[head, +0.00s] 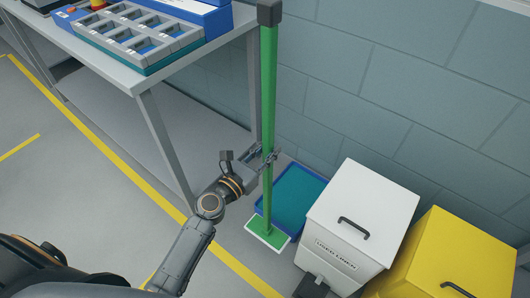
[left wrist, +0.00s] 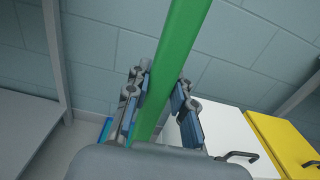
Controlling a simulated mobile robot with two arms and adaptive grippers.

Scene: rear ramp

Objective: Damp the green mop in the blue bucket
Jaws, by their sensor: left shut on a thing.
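The green mop stands nearly upright, its long green handle (head: 268,90) topped by a dark grey cap. Its flat head (head: 266,235), green with a white edge, is low by the floor, in front of the near-left corner of the blue bucket (head: 303,190). I cannot tell whether the head touches the floor. The bucket is low and wide, with a blue rim and a teal inside. My left gripper (head: 267,157) is shut on the lower handle. In the left wrist view the handle (left wrist: 180,45) runs between its fingers (left wrist: 161,104). My right gripper is not in view.
A white lidded linen bin (head: 362,215) stands close right of the bucket, with a yellow bin (head: 445,255) beyond it. A grey table (head: 110,68) with a blue tray organiser is at upper left. A block wall (head: 400,90) closes the back. Floor at left is clear.

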